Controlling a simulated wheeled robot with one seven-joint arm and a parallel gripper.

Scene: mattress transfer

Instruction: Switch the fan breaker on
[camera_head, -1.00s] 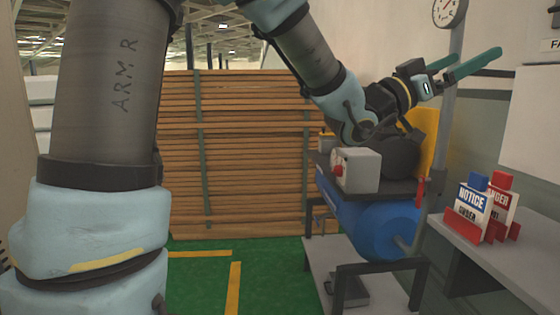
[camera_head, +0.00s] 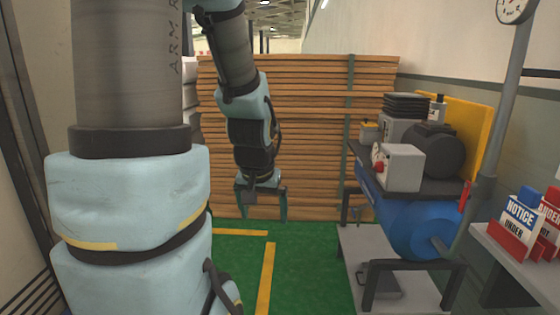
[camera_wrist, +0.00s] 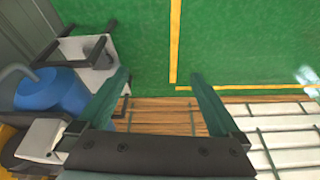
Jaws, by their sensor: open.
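No fan breaker can be made out in either view. My gripper (camera_head: 262,205) hangs pointing down in the head view, in front of the stacked planks and left of the blue compressor. Its two green fingers are apart with nothing between them. In the wrist view my gripper (camera_wrist: 160,95) is open over the green floor. A grey box with a red knob (camera_head: 402,167) sits on top of the blue compressor (camera_head: 412,228); I cannot tell what it switches. The compressor also shows at the left of the wrist view (camera_wrist: 50,90).
A tall stack of wooden planks (camera_head: 310,130) stands behind my gripper. A grey table (camera_head: 515,262) at right carries NOTICE (camera_head: 521,220) and DANGER signs. A gauge (camera_head: 514,8) tops a grey pole. The green floor (camera_head: 315,265) with yellow lines is open in front.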

